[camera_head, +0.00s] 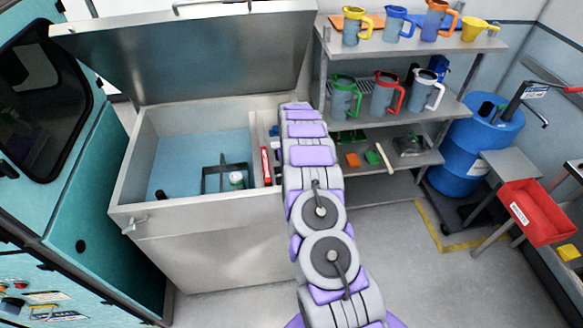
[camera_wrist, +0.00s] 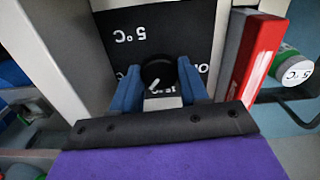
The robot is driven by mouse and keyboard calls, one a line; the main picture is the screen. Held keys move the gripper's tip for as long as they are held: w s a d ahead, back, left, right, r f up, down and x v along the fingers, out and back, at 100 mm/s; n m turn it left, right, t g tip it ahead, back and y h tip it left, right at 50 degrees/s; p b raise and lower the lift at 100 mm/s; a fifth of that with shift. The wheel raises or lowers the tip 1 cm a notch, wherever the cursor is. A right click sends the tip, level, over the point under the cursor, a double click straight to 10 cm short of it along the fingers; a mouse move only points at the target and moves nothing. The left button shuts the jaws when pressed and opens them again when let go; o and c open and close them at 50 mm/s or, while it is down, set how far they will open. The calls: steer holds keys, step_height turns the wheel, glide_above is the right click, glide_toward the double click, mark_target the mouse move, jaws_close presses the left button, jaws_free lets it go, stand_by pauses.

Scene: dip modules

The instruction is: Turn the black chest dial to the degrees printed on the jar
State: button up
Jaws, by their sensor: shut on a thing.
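The black chest dial (camera_wrist: 158,73) sits on a dark panel (camera_wrist: 130,30) with white degree markings, some reading "5 °C" upside down. Its white pointer line points down and left in the wrist view. My gripper (camera_wrist: 160,85) has its blue fingers on either side of the dial, shut on it. The jar (camera_head: 237,179), green with a white lid, stands inside the open chest (camera_head: 150,212). It also shows in the wrist view (camera_wrist: 294,70), with print on its white end too small to read. In the head view my arm hides the dial and my gripper.
The chest lid (camera_head: 200,60) is raised. A red-edged object (camera_wrist: 257,62) stands close to the right of the panel. A shelf rack (camera_head: 440,45) with several jugs stands right of the chest, with a blue barrel (camera_head: 465,150) and a red bin (camera_head: 537,212) beyond.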

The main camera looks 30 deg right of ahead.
steer(key=m, duration=0.2)
steer(key=m+p, duration=0.2)
steer(key=m, duration=0.1)
steer(key=shift+w+r+m, duration=0.2)
steer(key=shift+r+m, duration=0.05)
steer(key=shift+m, duration=0.05)
steer(key=m+p, duration=0.2)
steer(key=m, duration=0.3)
steer(key=m+p, duration=0.1)
steer(key=m, duration=0.3)
steer(key=shift+m+p, duration=0.4)
steer(key=m, duration=0.4)
steer(key=shift+f+m+p, duration=0.1)
steer(key=shift+m+p, duration=0.2)
steer(key=shift+m, duration=0.1)
steer(key=o, duration=1)
steer(key=shift+f, duration=0.15)
steer(key=shift+o, duration=0.2)
steer(key=shift+s, duration=0.1)
